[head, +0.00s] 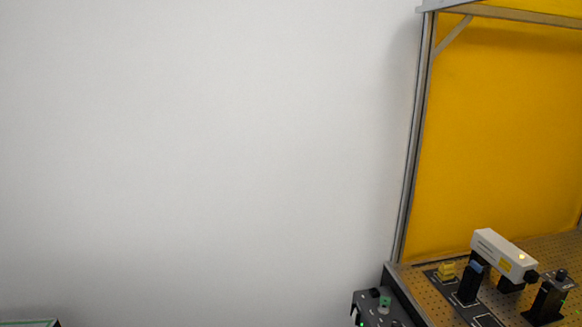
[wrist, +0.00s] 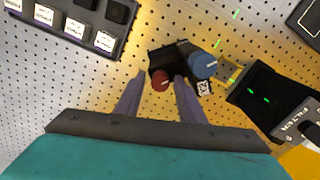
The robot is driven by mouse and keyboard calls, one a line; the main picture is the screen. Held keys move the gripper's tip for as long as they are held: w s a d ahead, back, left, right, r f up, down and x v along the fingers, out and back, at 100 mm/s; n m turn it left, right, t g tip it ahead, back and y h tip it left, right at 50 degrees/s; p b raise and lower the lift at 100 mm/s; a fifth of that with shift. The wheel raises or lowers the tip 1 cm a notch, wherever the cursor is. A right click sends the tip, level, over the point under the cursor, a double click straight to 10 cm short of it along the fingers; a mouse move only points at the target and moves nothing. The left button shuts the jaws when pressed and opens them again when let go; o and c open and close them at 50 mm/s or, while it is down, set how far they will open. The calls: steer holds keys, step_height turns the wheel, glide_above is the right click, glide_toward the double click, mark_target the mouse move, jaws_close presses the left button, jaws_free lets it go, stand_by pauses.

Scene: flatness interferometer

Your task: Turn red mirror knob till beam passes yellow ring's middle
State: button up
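In the wrist view, the red knob (wrist: 160,81) sits on a black mount (wrist: 167,57) above the perforated board. A blue knob (wrist: 203,66) is on the same mount, to its right. My gripper (wrist: 161,76) is open, one grey-purple finger on either side of the red knob, with a visible gap at each side. I cannot tell whether the fingertips reach down to the knob's depth. Green beam marks (wrist: 237,14) show at the upper right, and more lie on a black part. I cannot make out the yellow ring in either view.
A black part labelled "FILTER" (wrist: 297,127) stands at the right in the wrist view.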

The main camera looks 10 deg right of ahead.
steer(key=shift+r+p, duration=1.4)
steer(key=shift+r, duration=1.65)
steer(key=shift+r+p, duration=0.7)
steer(key=shift+r, duration=0.8)
step_height(320, 180, up, 8)
steer(key=shift+f, duration=0.1)
step_height(320, 180, down, 6)
steer(key=shift+f, duration=0.15)
stand_by(0.6)
steer(key=shift+w, duration=0.1)
stand_by(0.3)
